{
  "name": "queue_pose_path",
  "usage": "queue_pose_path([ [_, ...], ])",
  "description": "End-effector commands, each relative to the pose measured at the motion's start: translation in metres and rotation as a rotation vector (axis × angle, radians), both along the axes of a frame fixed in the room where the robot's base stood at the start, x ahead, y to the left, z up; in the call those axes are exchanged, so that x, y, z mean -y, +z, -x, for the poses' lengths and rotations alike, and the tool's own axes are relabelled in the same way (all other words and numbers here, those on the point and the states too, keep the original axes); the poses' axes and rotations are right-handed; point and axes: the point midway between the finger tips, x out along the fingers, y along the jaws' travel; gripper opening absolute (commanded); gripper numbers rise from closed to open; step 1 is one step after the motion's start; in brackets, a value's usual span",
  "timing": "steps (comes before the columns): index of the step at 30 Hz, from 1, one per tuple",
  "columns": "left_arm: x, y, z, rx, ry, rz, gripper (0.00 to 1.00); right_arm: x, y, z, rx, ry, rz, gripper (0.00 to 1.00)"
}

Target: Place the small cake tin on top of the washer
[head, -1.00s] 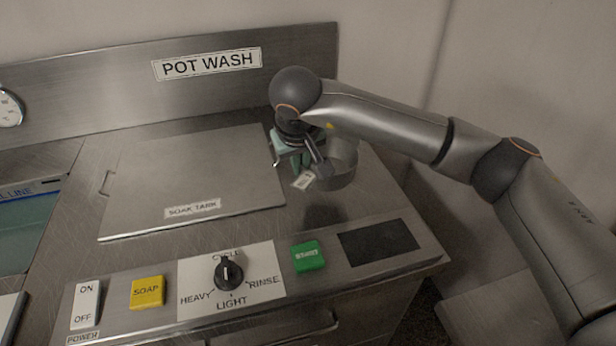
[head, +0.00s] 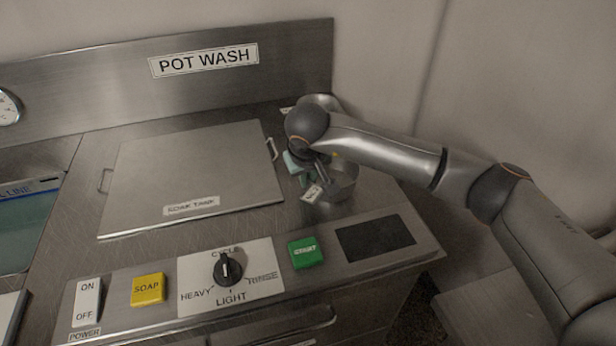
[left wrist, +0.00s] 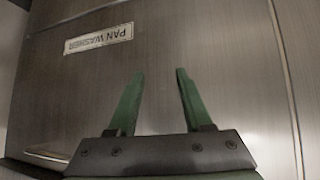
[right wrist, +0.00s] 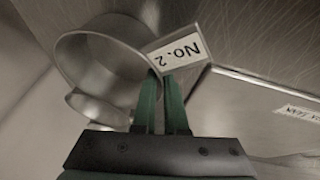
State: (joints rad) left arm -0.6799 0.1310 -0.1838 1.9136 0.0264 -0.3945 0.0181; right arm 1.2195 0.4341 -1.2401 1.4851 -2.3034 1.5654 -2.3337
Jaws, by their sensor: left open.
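The small cake tin (head: 343,181), a round grey metal tin with a "No. 2" tag (head: 312,193), is at the right part of the washer top (head: 240,225). In the right wrist view the tin (right wrist: 125,70) is upright beside the fingertips. My right gripper (right wrist: 163,78) is nearly closed on the tin at its tag side; the exact contact is hard to see. I cannot tell whether the tin's base touches the washer. My left gripper (left wrist: 160,75) is open and empty, facing a metal front labelled "PAN WASHER" (left wrist: 98,39).
The soak tank lid (head: 195,170) lies to the left. Along the front are a green start button (head: 306,252), a dial (head: 227,269) and a yellow soap button (head: 147,289).

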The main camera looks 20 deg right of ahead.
Motion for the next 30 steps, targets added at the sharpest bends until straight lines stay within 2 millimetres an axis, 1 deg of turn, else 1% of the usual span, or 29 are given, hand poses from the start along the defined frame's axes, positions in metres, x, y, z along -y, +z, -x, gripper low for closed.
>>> queue_pose_path([
  [1, 0.000, 0.000, 0.000, 0.001, 0.000, 0.000, 0.50, 0.000, 0.000, 0.000, 0.000, 0.000, 0.000, 0.17],
  [6, 0.000, 0.001, 0.000, 0.001, 0.000, 0.000, 0.50, 0.000, 0.000, 0.000, 0.000, 0.000, 0.000, 0.36],
  [13, 0.000, 0.001, -0.001, 0.002, 0.000, 0.000, 0.50, 0.000, 0.001, 0.000, 0.000, -0.001, 0.000, 0.36],
  [17, 0.000, 0.002, -0.001, 0.003, 0.000, 0.001, 0.50, 0.000, 0.007, 0.001, 0.002, 0.000, 0.000, 0.36],
  [20, 0.000, 0.001, -0.001, 0.003, 0.000, 0.001, 0.50, -0.002, 0.020, 0.007, 0.004, 0.001, -0.001, 0.36],
  [30, 0.000, -0.002, -0.001, 0.003, 0.000, 0.001, 0.50, -0.009, 0.085, 0.035, 0.005, 0.002, 0.000, 0.36],
])
